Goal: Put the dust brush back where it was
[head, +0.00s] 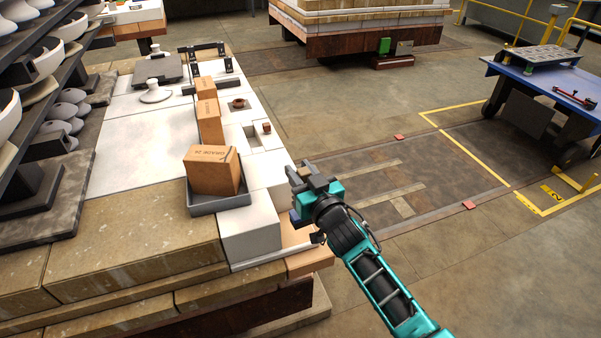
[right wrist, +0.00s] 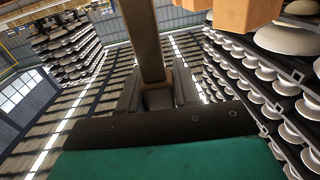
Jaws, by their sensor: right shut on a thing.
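My right gripper (head: 308,178) is beside the right edge of the stone-topped car, near its front corner. In the right wrist view the gripper (right wrist: 158,90) is shut on a long brown bar, which looks like the handle of the dust brush (right wrist: 147,40). The handle runs away from the jaws to the top of that picture. No bristles can be made out, and I cannot clearly pick out the brush in the head view. My left gripper is not in view.
A cardboard-coloured block (head: 211,172) stands in a grey tray (head: 222,205) on the car top. Smaller brown blocks (head: 209,122) stand behind it. Shelves of white insulators (head: 45,65) rise at left. A blue table (head: 545,77) stands at far right. The floor between is mostly free.

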